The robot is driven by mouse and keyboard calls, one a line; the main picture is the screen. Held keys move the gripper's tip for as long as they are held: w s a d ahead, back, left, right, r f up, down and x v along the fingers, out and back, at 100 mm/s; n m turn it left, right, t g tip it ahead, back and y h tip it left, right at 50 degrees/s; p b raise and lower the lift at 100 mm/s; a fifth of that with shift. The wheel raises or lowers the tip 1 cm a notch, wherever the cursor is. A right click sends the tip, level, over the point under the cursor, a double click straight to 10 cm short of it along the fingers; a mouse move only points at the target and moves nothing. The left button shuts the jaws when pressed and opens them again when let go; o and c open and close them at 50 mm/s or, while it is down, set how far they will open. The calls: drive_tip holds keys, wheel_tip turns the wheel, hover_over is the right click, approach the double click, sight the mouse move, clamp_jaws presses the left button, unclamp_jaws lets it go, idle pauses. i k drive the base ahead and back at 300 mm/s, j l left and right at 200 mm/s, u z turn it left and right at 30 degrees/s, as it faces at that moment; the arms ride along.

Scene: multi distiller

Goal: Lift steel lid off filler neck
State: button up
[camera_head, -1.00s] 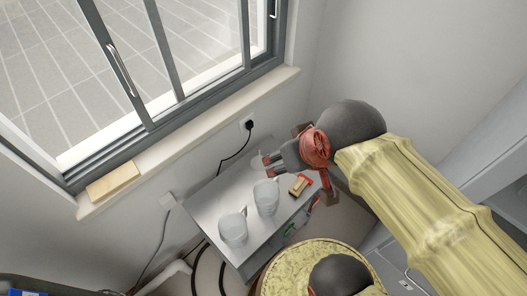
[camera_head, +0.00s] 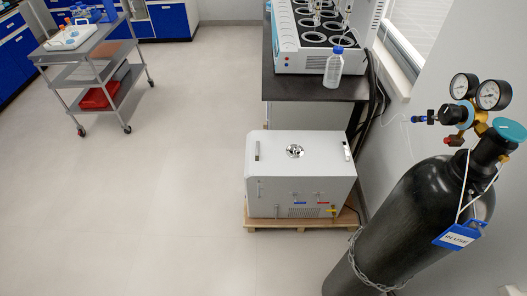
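A small round steel lid (camera_head: 295,151) sits on the top of a white box-shaped unit (camera_head: 274,190). It is shiny, with dark patches that look like reflections. The filler neck under it cannot be made out. The unit has a handle on each side of its top, and small red, blue and yellow parts on its front. My gripper and arm are not in view now.
The unit stands on a low wooden pallet (camera_head: 249,222). A black gas cylinder (camera_head: 405,215) with gauges stands at the right. Behind are a dark bench (camera_head: 310,88), a distiller (camera_head: 318,62) and a bottle (camera_head: 333,70). A steel cart (camera_head: 112,52) is far left.

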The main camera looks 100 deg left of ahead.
sight(294, 150)
drive_tip(key=u, duration=3.05)
drive_tip(key=i+j+u, duration=0.2)
drive_tip(key=j, duration=0.25)
drive_tip(key=j+u, duration=0.2)
drive_tip(key=j, duration=0.2)
drive_tip(key=i+j+u, duration=0.35)
drive_tip(key=i+j, duration=0.15)
drive_tip(key=i+j+u, duration=0.35)
drive_tip(key=i, duration=0.3)
drive_tip(key=i+z, duration=0.35)
drive_tip(key=i, duration=0.15)
drive_tip(key=i+z, duration=0.4)
drive_tip(key=i+j+z, duration=0.35)
drive_tip(key=i, duration=0.25)
drive_tip(key=i+l+z, duration=0.15)
drive_tip(key=z, duration=0.25)
drive_tip(key=i+z, duration=0.3)
drive_tip(key=z, duration=0.15)
drive_tip(key=i+z, duration=0.25)
drive_tip(key=z, duration=0.15)
drive_tip(key=i+j+z, duration=0.1)
drive_tip(key=z, duration=0.35)
drive_tip(key=i+j+z, duration=0.2)
drive_tip(key=z, duration=0.2)
drive_tip(key=i+j, duration=0.05)
drive_tip(key=i, duration=0.05)
